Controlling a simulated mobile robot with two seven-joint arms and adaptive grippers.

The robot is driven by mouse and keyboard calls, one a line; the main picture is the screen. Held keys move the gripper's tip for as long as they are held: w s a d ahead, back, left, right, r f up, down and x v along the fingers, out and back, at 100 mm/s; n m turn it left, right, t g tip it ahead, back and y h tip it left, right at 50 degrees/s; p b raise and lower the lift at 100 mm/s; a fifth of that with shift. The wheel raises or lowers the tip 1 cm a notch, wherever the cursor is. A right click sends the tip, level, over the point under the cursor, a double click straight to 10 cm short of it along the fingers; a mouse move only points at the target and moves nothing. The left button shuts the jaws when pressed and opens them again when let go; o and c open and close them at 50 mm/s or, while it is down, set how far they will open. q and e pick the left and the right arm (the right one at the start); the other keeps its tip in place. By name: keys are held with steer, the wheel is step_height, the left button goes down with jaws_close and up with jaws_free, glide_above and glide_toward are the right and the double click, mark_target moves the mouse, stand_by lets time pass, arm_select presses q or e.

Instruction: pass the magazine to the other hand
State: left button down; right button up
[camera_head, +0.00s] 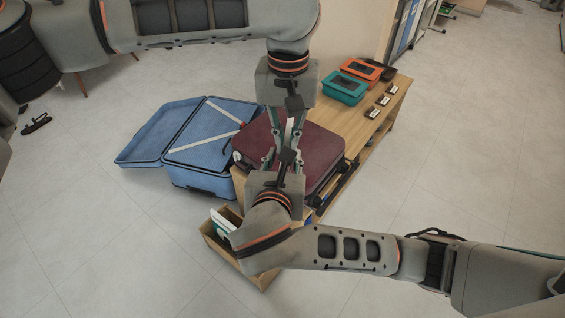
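My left gripper (287,122) reaches down from the top over a dark red suitcase. My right gripper (285,150) reaches up from below, and the two grippers meet nearly tip to tip. Thin pale and greenish edges show among their fingers. I cannot tell whether these are the magazine seen edge-on or finger parts. The fingers overlap in view, so I cannot tell whether either gripper is shut on something. No magazine is clearly visible elsewhere; a white and green flat item (222,224) stands in a cardboard box, its kind unclear.
The dark red suitcase (323,158) lies on a wooden table (392,104). An open blue suitcase (192,130) lies left. The cardboard box (262,280) is below my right arm. Floor at right is clear.

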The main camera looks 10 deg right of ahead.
steer(key=shift+w, duration=0.1)
jaws_close()
arm_select(q)
steer(key=c, duration=2)
jaws_free()
steer(key=shift+c, duration=0.2)
steer(key=shift+r, duration=0.1)
